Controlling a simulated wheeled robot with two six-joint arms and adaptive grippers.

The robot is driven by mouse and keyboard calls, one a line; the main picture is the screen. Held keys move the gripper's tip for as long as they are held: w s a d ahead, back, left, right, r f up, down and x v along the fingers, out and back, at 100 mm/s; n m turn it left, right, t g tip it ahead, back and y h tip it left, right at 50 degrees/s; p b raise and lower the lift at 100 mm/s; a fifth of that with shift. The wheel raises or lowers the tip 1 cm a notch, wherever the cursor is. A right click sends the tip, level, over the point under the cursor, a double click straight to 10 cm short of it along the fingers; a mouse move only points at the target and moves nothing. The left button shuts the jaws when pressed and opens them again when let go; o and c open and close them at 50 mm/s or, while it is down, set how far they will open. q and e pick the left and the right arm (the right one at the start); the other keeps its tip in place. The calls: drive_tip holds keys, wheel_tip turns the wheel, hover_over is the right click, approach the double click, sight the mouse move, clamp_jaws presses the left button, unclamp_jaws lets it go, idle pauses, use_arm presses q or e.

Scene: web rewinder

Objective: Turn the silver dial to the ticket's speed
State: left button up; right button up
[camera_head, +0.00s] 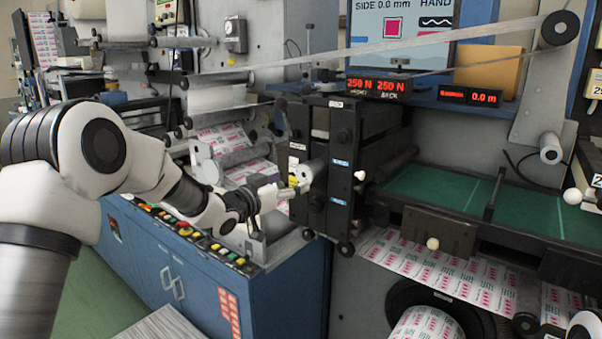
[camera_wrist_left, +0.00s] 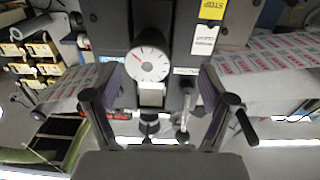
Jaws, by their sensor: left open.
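The silver dial (camera_head: 313,171) sticks out from the black unit in the middle of the head view. In the left wrist view the dial (camera_wrist_left: 148,62) shows a round white face with dark marks and a red line pointing up and left. My left gripper (camera_head: 287,192) is close in front of it, a little to its left. In the wrist view the gripper (camera_wrist_left: 157,98) is open, with a finger on each side below the dial, and nothing between them is gripped. No readable speed ticket shows. My right gripper is not in view.
A yellow STOP label (camera_wrist_left: 213,9) sits beside the dial. A blue cabinet (camera_head: 185,270) with a row of coloured buttons (camera_head: 190,232) lies under my left arm. Printed web (camera_head: 425,268) runs below the green table (camera_head: 440,188).

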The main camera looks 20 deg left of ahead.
sight(303, 175)
use_arm(q)
drive_tip(key=w+d, duration=0.1)
drive_tip(key=w+d+r+p, duration=0.1)
drive_tip(key=w+d, duration=0.1)
drive_tip(key=shift+d+r+p, duration=0.2)
drive_tip(key=shift+p, duration=0.1)
drive_tip(key=shift+w, duration=0.15)
drive_tip(key=shift+w+a+f, duration=0.35)
drive_tip(key=shift+a+f, duration=0.05)
drive_tip(key=shift+a, duration=0.05)
drive_tip(key=shift+c, duration=1.4)
drive_tip(key=shift+s+d+r, duration=0.15)
drive_tip(key=shift+d, duration=0.15)
drive_tip(key=c, duration=0.9)
drive_tip(key=shift+o, duration=0.2)
drive_tip(key=shift+a, duration=0.1)
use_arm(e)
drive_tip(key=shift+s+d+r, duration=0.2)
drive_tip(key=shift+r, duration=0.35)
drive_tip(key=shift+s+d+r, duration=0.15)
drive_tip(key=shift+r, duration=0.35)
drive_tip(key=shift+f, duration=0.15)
